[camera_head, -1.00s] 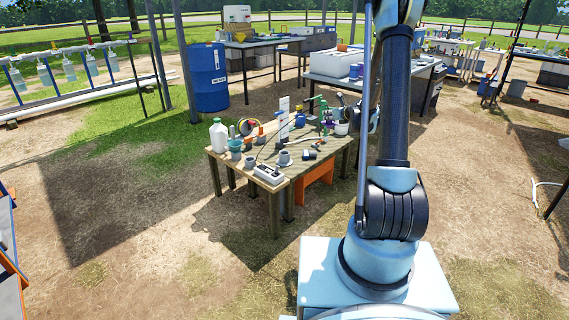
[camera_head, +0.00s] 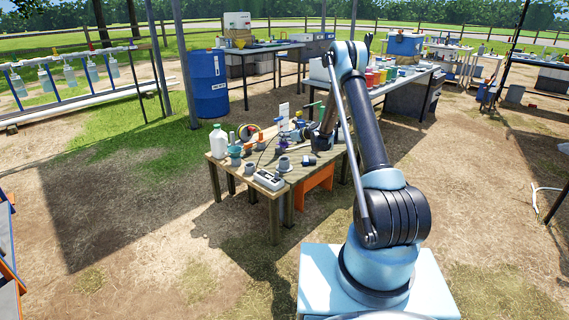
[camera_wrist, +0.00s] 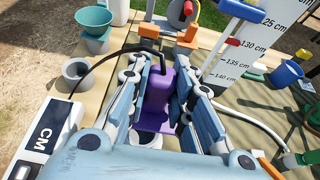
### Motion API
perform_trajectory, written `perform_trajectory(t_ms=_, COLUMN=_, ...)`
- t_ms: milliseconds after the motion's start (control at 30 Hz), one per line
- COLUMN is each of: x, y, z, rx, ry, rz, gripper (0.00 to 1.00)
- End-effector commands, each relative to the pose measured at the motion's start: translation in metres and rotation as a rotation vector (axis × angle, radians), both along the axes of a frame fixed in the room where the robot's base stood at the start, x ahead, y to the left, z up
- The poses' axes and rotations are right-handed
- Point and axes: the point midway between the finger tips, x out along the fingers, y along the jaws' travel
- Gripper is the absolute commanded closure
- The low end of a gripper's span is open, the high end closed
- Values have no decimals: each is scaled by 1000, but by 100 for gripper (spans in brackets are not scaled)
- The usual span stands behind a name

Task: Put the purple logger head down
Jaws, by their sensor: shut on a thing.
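The purple logger head (camera_wrist: 157,92) is between the two fingers of my gripper (camera_wrist: 167,75) in the wrist view. The fingers are shut on its sides. Its purple flange shows lower down, close to a pale round cup or ring (camera_wrist: 146,138); I cannot tell whether they touch. In the head view my gripper (camera_head: 297,133) is low over the wooden table (camera_head: 297,177), and the purple head is too small there to make out clearly.
A white jug (camera_head: 218,141) is at the table's left end.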

Motion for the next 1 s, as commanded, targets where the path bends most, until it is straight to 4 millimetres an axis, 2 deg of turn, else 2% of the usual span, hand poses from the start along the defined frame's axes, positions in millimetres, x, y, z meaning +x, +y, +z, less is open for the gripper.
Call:
perform_trajectory(t_ms=233, x=0, y=0, z=-37, rx=0, ry=0, rz=0, gripper=100)
perform_trajectory(t_ms=533, x=0, y=0, z=-55, rx=0, ry=0, rz=-1, gripper=100)
perform_trajectory(t_ms=800, x=0, y=1, z=-87, rx=0, ry=0, rz=0, gripper=100)
perform_trajectory(t_ms=1000, x=-1, y=1, z=-89, rx=0, ry=0, rz=0, gripper=100)
